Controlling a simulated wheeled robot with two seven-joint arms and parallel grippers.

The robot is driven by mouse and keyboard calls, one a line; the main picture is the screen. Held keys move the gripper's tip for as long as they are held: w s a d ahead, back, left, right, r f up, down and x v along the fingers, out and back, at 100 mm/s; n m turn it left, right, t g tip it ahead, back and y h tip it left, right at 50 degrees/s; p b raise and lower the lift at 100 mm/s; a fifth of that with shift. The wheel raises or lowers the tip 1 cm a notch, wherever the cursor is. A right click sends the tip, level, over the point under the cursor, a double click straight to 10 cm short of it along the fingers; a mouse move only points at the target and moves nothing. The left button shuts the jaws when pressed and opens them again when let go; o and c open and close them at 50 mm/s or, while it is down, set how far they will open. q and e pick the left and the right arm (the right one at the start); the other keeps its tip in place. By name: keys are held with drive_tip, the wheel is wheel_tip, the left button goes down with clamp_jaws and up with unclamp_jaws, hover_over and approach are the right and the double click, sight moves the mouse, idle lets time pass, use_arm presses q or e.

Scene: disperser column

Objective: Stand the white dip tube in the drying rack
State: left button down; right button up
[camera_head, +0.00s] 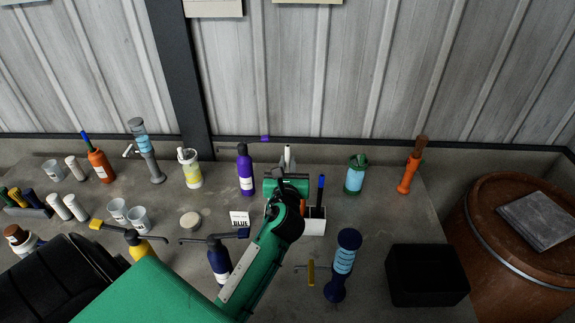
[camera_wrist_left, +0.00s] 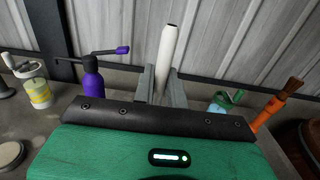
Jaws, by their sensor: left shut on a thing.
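My left gripper (camera_head: 287,170) is shut on the white dip tube (camera_head: 287,152). In the left wrist view the white dip tube (camera_wrist_left: 168,45) stands nearly upright between the grey fingers (camera_wrist_left: 161,86), leaning slightly right, its dark-ended top free. Its lower end is hidden behind my gripper. A white holder (camera_head: 313,226) with dark openings stands just right of my left wrist, partly hidden by it, with a blue-topped and an orange item in it. I cannot tell whether this is the drying rack. My right gripper is not in view.
A purple pump bottle (camera_head: 245,172) stands left of my gripper, a teal bottle (camera_head: 355,175) and an orange tool (camera_head: 408,176) to the right. A blue-black column (camera_head: 343,262) and a black bin (camera_head: 428,275) stand in front right. Cups and bottles fill the left side.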

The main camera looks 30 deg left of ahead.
use_arm(q)
drive_tip(key=shift+f+b, duration=1.15)
drive_tip(key=shift+f, duration=1.05)
drive_tip(key=shift+f+b, duration=1.8)
drive_tip(key=shift+f, duration=1.05)
drive_tip(key=c, duration=1.3)
unclamp_jaws()
drive_tip(key=shift+c, duration=0.2)
drive_tip(key=b+v, duration=0.3)
drive_tip(key=v, duration=1)
drive_tip(key=shift+s, duration=0.35)
